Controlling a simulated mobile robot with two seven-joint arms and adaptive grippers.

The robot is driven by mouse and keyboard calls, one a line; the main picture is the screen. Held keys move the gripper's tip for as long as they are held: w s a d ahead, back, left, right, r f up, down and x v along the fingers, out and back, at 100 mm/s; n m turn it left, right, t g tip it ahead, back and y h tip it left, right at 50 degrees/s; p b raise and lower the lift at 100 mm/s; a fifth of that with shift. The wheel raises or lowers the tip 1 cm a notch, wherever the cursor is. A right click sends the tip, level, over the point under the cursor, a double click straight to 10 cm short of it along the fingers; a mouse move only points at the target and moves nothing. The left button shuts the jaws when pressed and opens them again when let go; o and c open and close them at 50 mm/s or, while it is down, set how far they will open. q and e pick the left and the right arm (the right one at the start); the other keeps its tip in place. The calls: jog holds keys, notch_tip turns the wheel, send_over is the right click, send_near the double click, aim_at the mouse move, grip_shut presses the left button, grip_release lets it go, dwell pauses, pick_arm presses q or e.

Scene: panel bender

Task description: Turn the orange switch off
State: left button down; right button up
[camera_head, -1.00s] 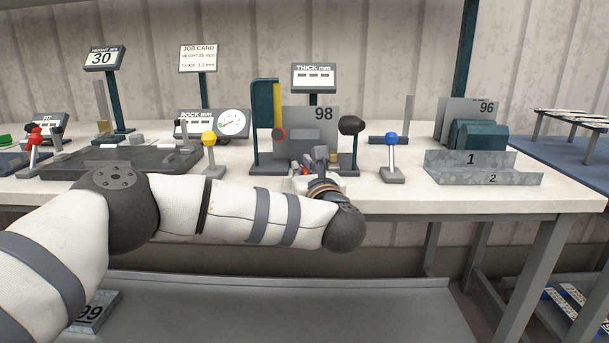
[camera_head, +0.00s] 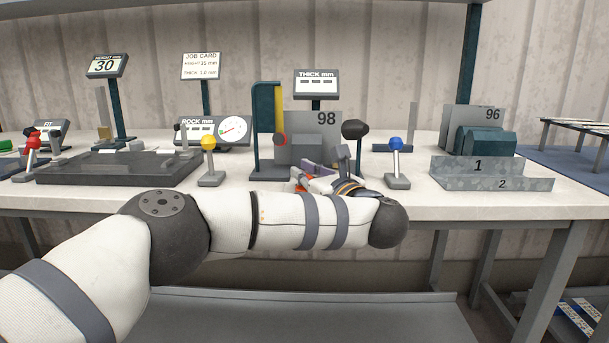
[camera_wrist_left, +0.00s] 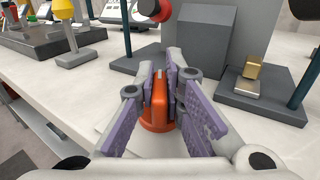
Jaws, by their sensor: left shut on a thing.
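The orange switch (camera_wrist_left: 158,105) is an upright knob on a round base on the bench, with a pale mark on top. My left gripper (camera_wrist_left: 161,82) is shut on it, with a purple-padded finger on each side. In the head view a sliver of the orange switch (camera_head: 304,184) shows at the front of the bench, below the thickness gauge stand. My left gripper (camera_head: 316,178) covers most of it there. My right gripper is in neither view.
Behind the switch stand the gauge plate marked 98 (camera_head: 326,120) and a black knob (camera_head: 355,129). A yellow-knobbed lever (camera_head: 209,143) is to the left and a blue-knobbed lever (camera_head: 395,144) to the right. The bench front (camera_head: 440,208) is clear.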

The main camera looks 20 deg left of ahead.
pick_arm(q)
jog(key=c, duration=1.7)
grip_release()
jog(key=v, duration=1.2)
jog(key=shift+s, duration=0.1)
